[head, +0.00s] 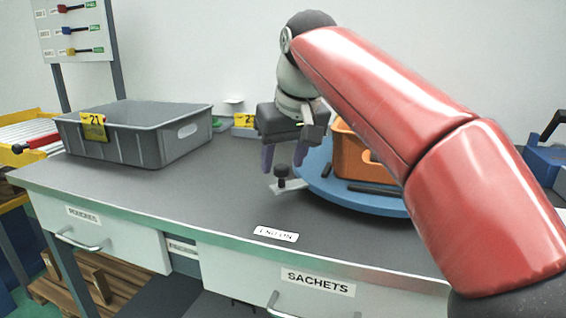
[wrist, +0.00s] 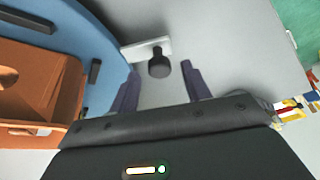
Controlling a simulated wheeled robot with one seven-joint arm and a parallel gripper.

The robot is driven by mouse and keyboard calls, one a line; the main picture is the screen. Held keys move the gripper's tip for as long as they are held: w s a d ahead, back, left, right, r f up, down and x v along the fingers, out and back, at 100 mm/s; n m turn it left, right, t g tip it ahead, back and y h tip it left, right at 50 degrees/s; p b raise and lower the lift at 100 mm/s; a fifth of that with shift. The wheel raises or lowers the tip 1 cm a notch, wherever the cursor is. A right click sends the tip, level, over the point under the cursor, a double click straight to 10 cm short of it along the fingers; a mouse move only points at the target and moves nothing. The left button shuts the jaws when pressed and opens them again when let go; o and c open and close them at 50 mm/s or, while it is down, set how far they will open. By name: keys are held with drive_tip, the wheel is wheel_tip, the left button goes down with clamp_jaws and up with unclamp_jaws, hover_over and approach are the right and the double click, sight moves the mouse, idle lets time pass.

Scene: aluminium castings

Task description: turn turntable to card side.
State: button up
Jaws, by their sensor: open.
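The blue turntable (head: 352,197) lies on the grey bench top, partly hidden behind my red arm. It also shows at the left of the wrist view (wrist: 112,45). An orange bin (head: 352,155) stands on it, with dark bars on the disc beside it. A pale tab with a black knob (head: 282,173) sticks out at the turntable's edge. My gripper (head: 284,158) points down just above and behind the knob. In the wrist view the knob (wrist: 159,66) is ahead of the two open fingers, roughly between their lines, and nothing is held.
A grey crate (head: 180,150) with a yellow 21 tag stands at the left of the bench. A second yellow tag (head: 246,120) is behind my gripper. The bench's front left (head: 180,195) is clear. Drawers, one labelled SACHETS (head: 317,283), are below the front edge.

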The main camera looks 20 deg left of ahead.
drive_tip(key=shift+w+a+f, duration=0.15)
drive_tip(key=shift+f, duration=0.45)
clamp_jaws()
